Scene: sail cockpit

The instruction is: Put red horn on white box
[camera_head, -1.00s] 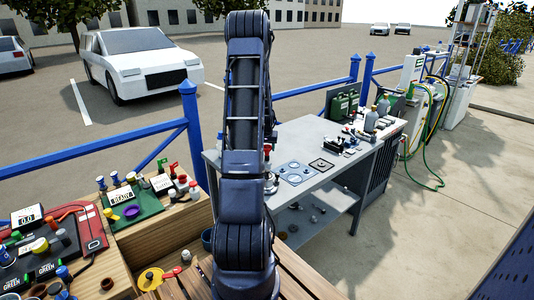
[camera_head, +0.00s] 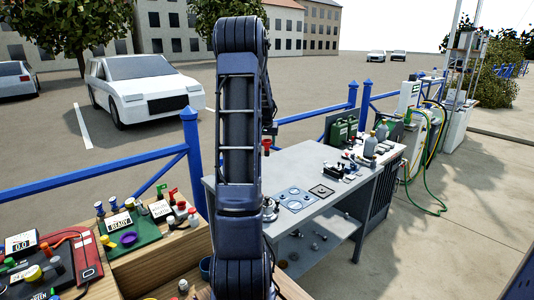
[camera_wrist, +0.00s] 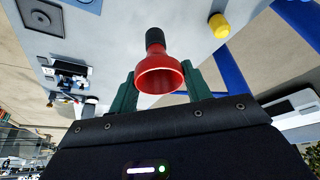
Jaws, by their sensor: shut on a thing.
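In the wrist view my gripper (camera_wrist: 158,78) has its two green fingers on either side of the red horn (camera_wrist: 160,76), shut on it. The horn has a flared red bell opening toward the camera and a dark narrow end pointing away. In the head view a small red part of the horn (camera_head: 267,144) shows just right of my arm, above the grey table; my arm hides the rest and the gripper. I cannot make out a white box for certain in either view.
The grey table (camera_head: 330,161) carries plates, small fittings and bottles. A wooden bench (camera_head: 163,250) with a green board (camera_head: 130,234) and knobs stands at left. A blue railing (camera_head: 95,174) runs behind. A yellow-capped thing (camera_wrist: 219,25) shows in the wrist view.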

